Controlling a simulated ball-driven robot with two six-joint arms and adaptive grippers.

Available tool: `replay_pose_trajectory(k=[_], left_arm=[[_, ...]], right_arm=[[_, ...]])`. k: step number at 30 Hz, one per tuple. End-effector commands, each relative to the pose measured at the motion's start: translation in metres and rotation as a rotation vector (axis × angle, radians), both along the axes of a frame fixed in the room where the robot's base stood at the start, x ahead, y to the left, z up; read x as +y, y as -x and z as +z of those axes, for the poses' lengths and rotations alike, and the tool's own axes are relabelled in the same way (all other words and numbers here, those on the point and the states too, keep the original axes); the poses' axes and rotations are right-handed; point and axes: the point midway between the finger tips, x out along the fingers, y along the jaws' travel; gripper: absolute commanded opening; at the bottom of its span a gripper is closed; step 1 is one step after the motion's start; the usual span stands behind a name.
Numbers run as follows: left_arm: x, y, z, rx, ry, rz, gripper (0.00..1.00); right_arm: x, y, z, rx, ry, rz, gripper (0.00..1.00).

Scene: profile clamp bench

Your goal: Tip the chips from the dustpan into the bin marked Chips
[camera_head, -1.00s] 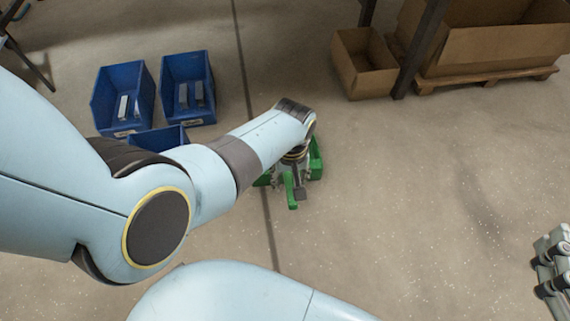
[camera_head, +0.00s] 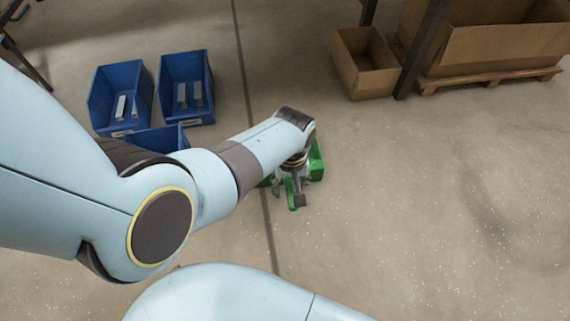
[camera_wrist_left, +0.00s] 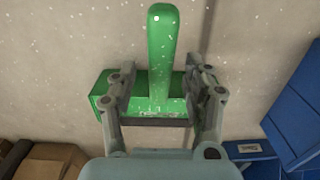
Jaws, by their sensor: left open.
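The green dustpan (camera_head: 317,161) lies on the floor under my left wrist, mostly hidden by it in the head view. In the left wrist view its handle (camera_wrist_left: 162,35) runs upward, away from the wide pan (camera_wrist_left: 99,97). My left gripper (camera_head: 293,187) is open, with one finger on each side of the handle's lower part. A gap shows between fingers and handle. No chips can be made out. A blue bin (camera_head: 160,139) is partly hidden behind my left arm. A labelled blue bin (camera_wrist_left: 240,148) shows in the wrist view; its lettering is too small to read surely. My right gripper is out of view.
Two blue bins, left (camera_head: 103,105) and right (camera_head: 186,67), stand at the upper left with metal pieces inside. A small cardboard box (camera_head: 365,72) and a large one on a pallet (camera_head: 490,77) stand at the upper right. The floor at right is clear.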

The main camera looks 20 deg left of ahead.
Motion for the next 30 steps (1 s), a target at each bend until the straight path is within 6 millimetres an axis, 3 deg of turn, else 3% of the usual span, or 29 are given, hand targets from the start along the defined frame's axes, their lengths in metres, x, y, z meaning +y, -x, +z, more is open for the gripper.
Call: replay_pose_trajectory(k=[12, 24, 30], left_arm=[[0.0001, -0.0002, -0.0011, 0.000, 0.000, 0.000, 0.50], [0.0000, 0.0000, -0.0012, 0.000, 0.000, 0.000, 0.00], [0.0000, 0.0000, -0.0012, 0.000, 0.000, 0.000, 0.00]], right_arm=[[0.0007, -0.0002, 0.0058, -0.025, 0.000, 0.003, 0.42], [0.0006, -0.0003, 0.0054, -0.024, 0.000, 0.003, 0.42], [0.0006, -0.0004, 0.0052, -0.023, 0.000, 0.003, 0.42]])
